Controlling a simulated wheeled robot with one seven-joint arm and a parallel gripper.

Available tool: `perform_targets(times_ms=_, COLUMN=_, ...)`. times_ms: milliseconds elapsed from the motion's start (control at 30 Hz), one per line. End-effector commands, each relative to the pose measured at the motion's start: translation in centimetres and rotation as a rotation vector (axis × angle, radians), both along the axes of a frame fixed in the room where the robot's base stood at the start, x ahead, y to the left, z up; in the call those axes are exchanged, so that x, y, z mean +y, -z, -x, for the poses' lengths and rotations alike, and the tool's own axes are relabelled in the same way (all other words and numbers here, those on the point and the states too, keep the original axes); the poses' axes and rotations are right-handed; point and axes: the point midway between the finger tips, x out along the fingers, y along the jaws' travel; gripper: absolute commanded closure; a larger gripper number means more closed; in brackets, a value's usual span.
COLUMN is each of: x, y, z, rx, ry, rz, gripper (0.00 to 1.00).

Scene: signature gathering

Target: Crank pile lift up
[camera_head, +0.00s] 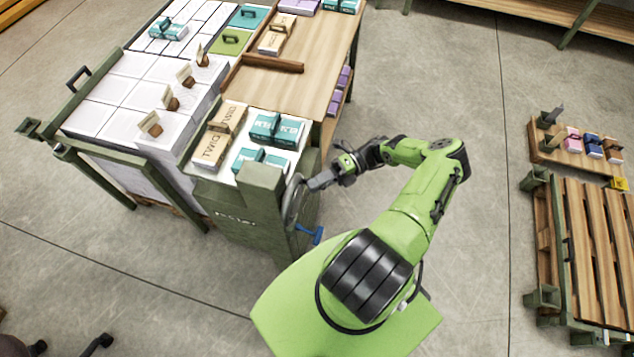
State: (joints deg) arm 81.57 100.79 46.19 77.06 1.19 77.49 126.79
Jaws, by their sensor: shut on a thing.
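The pile lift is a dark green cabinet (235,205) at the centre left. A grey round crank wheel (293,203) sits on its right side. My gripper (312,184) reaches in from the right and is shut at the wheel's upper right rim; the exact part gripped is too small to make out. A blue lever (315,236) sticks out below the wheel, apart from my gripper. On the lift's top, a white pile (196,164) carries a tan "TWIG" bundle (210,149) and teal packs (277,129).
A wooden table (310,88) adjoins the lift behind. White stacks (120,92) with several tan-and-brown tags fill a green-framed table at left. A slatted pallet (600,240) and a board with small packs (560,145) stand at right. Open floor lies between.

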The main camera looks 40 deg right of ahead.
Motion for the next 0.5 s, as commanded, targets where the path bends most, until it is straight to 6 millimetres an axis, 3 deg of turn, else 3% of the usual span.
perform_targets(times_ms=500, x=0.15, y=0.55, z=0.21, rx=0.035, ry=0.000, rz=-0.033, gripper=1.00)
